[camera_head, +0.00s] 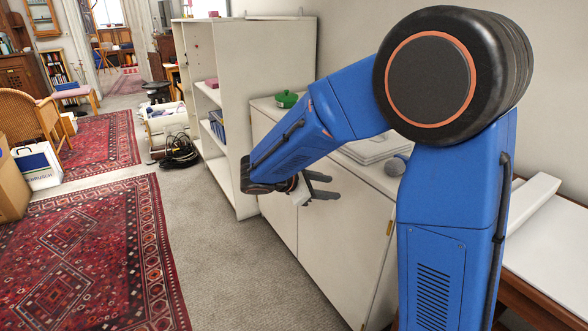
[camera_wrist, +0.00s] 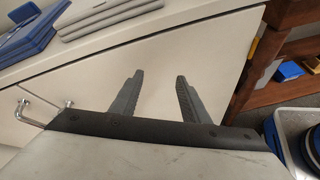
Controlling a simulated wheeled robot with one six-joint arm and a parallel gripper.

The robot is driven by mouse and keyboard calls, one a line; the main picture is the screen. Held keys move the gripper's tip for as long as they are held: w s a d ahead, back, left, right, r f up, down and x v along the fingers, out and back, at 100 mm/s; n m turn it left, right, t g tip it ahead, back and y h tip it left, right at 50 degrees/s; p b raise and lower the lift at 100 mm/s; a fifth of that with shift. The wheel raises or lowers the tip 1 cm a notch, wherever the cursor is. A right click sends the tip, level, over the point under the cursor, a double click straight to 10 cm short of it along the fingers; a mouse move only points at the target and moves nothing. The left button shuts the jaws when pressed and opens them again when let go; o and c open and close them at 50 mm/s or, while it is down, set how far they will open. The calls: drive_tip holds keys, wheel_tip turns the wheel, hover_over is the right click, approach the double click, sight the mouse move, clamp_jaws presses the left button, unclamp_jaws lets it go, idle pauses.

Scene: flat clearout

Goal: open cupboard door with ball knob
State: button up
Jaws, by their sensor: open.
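A low white cupboard (camera_head: 335,245) with flat doors stands along the right wall, partly hidden behind my arm. Its pale front also fills the middle of the wrist view (camera_wrist: 160,105). My gripper (camera_head: 326,186) is in front of the doors, near the top edge, with its two grey fingers apart and empty. In the wrist view the open fingers (camera_wrist: 159,78) point at the plain door face; I cannot tell if they touch it. A bent metal bar handle (camera_wrist: 28,112) shows left of the fingers.
On the cupboard top lie grey flat books (camera_wrist: 95,15), blue folders (camera_wrist: 30,35) and a green pot (camera_head: 287,99). A tall white shelf (camera_head: 240,70) stands beyond. A wooden shelf (camera_wrist: 290,50) is at the wrist view's right. Carpet (camera_head: 215,255) left of the cupboard is clear.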

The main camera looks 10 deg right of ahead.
drive_tip(key=w+a+f+n+t+h, duration=0.1)
drive_tip(key=w+a+f+n+t, duration=0.3)
drive_tip(key=w+a, duration=0.4)
drive_tip(key=w+a+f+n+t+h, duration=0.15)
drive_tip(key=w+a+n+t, duration=0.3)
drive_tip(key=a, duration=0.55)
drive_tip(key=f+x, duration=0.1)
drive_tip(key=x, duration=1.6)
drive_tip(key=shift+w+f+n+g+y, duration=0.35)
drive_tip(key=shift+w+f+n, duration=0.1)
drive_tip(key=shift+f, duration=0.25)
drive_tip(key=shift+d, duration=0.15)
drive_tip(key=shift+c, duration=0.4)
clamp_jaws()
